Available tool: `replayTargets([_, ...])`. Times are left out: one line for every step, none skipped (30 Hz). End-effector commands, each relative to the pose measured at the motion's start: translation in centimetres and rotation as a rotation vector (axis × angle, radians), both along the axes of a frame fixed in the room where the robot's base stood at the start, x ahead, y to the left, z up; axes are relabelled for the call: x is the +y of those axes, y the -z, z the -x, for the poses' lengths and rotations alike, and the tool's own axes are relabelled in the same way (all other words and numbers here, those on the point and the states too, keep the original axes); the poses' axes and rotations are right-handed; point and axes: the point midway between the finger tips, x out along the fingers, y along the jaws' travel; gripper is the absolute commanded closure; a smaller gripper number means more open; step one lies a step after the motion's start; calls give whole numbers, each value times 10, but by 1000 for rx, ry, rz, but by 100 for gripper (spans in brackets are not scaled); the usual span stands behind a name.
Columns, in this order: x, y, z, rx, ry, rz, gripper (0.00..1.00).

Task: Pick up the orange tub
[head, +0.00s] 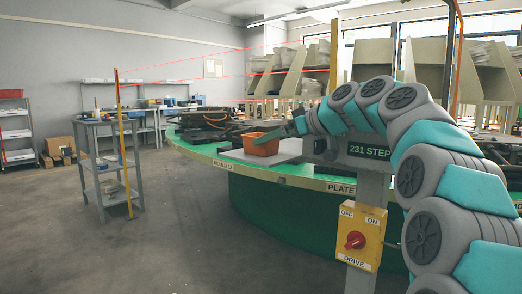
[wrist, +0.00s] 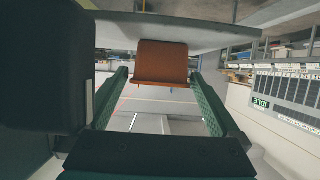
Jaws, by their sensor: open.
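The orange tub (head: 261,145) sits upright on a grey plate (head: 288,153) near the edge of the round green table in the head view. My gripper (head: 288,130) is at its right side, with its green fingers reaching toward the tub. In the wrist view, the tub (wrist: 161,62) lies straight ahead, between and just beyond the tips of my open gripper (wrist: 160,74). There is a gap on both sides, and the fingers do not appear to hold it. The far side of the tub is hidden.
The green carousel table (head: 208,153) carries dark equipment (head: 205,120) at the back left. A yellow drive switch box (head: 358,236) and a "231 STEP" sign (head: 369,151) stand at the front. A grey trolley (head: 105,165) stands left. The floor at left front is clear.

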Motion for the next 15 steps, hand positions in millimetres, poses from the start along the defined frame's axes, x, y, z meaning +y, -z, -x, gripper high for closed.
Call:
replayTargets([2,1,-2,1,-1,1,0])
replayTargets([4,1,-3,1,-1,1,0])
replayTargets([7,3,-5,2,-2,1,0])
replayTargets([10,4,-7,3,-3,2,0])
replayTargets([13,6,-9,4,-4,2,0])
replayTargets([18,9,-12,5,-5,3,0])
replayTargets([21,11,-15,5,-5,4,0])
replayTargets([25,12,-18,5,-5,4,0])
replayTargets([29,14,-21,5,-4,4,0])
replayTargets([31,16,-24,5,-2,3,0])
replayTargets([33,17,-25,4,-2,2,0])
replayTargets([35,18,-27,4,-1,1,0])
replayTargets([36,19,-28,3,-1,0,0])
replayTargets([36,19,-28,3,-1,1,0])
replayTargets([36,20,-28,3,-1,1,0])
